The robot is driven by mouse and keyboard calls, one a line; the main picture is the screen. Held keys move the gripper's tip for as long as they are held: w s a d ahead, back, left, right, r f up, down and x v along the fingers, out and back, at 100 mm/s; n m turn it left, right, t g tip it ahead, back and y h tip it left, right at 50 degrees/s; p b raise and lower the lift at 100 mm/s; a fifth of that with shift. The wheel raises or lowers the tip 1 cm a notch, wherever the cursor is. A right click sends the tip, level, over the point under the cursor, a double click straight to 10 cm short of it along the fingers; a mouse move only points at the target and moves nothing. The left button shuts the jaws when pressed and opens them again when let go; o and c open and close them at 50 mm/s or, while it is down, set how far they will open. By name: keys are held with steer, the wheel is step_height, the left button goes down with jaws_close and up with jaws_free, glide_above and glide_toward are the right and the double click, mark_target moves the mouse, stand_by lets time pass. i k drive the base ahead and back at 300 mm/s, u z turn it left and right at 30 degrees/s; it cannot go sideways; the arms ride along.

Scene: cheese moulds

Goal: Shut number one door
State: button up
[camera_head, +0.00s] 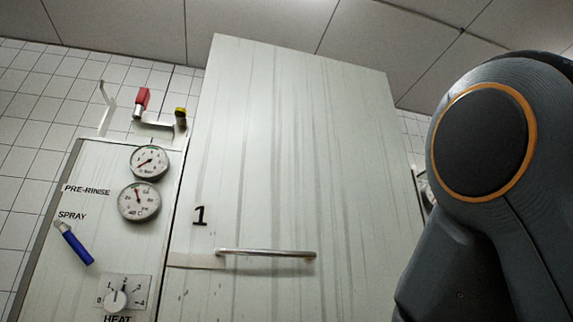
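The number one door (290,170) is a tall, pale, streaked panel in the middle of the head view, marked with a black 1 (200,215). A horizontal metal bar handle (266,254) crosses its lower part. The door's lower end is cut off by the frame. I cannot tell from this view whether the door stands ajar or flush. My gripper is not in view; only a dark grey part of my arm with an orange ring shows at the right.
Left of the door is a panel (100,220) with two round gauges (149,163), a blue-handled lever (75,245) and a heat knob (116,299). Red and yellow valve handles (141,101) stick up above it. White tiled wall (40,110) lies behind.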

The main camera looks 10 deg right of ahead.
mark_target(298, 202)
steer(key=u, duration=1.35)
steer(key=k, duration=0.6)
steer(key=z, duration=1.25)
steer(key=k, duration=0.5)
steer(key=z, duration=1.6)
steer(key=i, duration=0.45)
steer(key=u, duration=1.15)
